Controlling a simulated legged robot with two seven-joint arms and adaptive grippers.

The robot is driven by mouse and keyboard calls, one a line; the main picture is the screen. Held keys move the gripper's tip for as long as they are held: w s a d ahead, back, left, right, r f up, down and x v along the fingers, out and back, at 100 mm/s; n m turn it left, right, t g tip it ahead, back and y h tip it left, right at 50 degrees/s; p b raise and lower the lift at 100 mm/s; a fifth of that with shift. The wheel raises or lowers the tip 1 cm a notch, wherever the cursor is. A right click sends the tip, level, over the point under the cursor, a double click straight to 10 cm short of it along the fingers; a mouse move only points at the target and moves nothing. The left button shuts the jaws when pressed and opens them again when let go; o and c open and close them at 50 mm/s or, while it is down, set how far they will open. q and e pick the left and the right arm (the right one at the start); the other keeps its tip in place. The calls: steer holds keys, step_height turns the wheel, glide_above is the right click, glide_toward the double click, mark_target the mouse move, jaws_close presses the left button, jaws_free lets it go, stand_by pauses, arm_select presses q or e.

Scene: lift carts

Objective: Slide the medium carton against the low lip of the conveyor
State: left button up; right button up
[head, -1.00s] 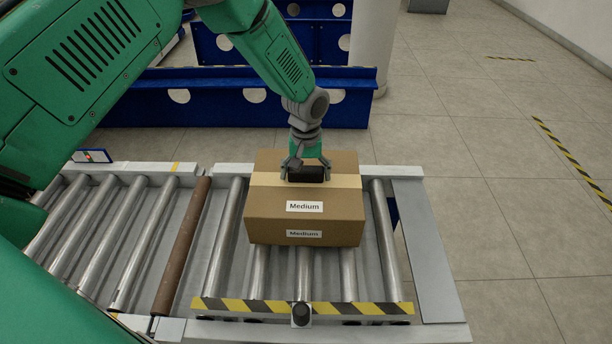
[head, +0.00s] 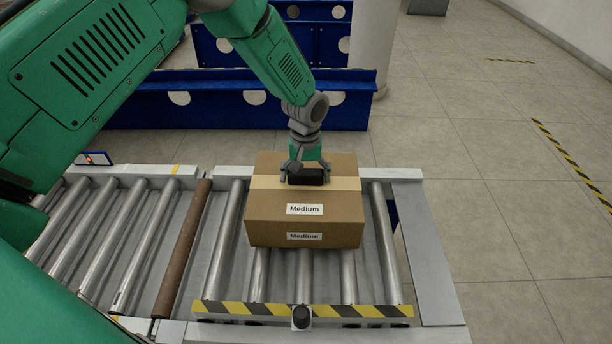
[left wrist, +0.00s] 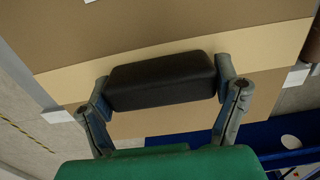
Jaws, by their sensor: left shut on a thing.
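The medium carton (head: 270,213) is a brown box with tan tape and two "Medium" labels. It sits upright on the metal rollers of the conveyor (head: 226,240). The low lip (head: 330,309), striped yellow and black, runs along the near edge; bare rollers show between it and the carton. My left gripper (head: 306,176) is above the carton's top, shut on a black block-shaped handle (head: 308,177). In the left wrist view the fingers are on both ends of the black handle (left wrist: 160,82), over the carton's tape. My right gripper is not in view.
A brown roller (head: 183,250) separates the left rollers from the carton's section. A dark knob (head: 301,317) stands at the middle of the lip. Blue beams (head: 230,110) and a pale column (head: 372,45) stand behind.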

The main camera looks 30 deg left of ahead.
arm_select(q)
steer(key=shift+w, duration=0.15)
stand_by(0.3)
steer(key=shift+p, duration=0.35)
stand_by(0.3)
steer(key=o, duration=1.6)
step_height(320, 180, up, 12)
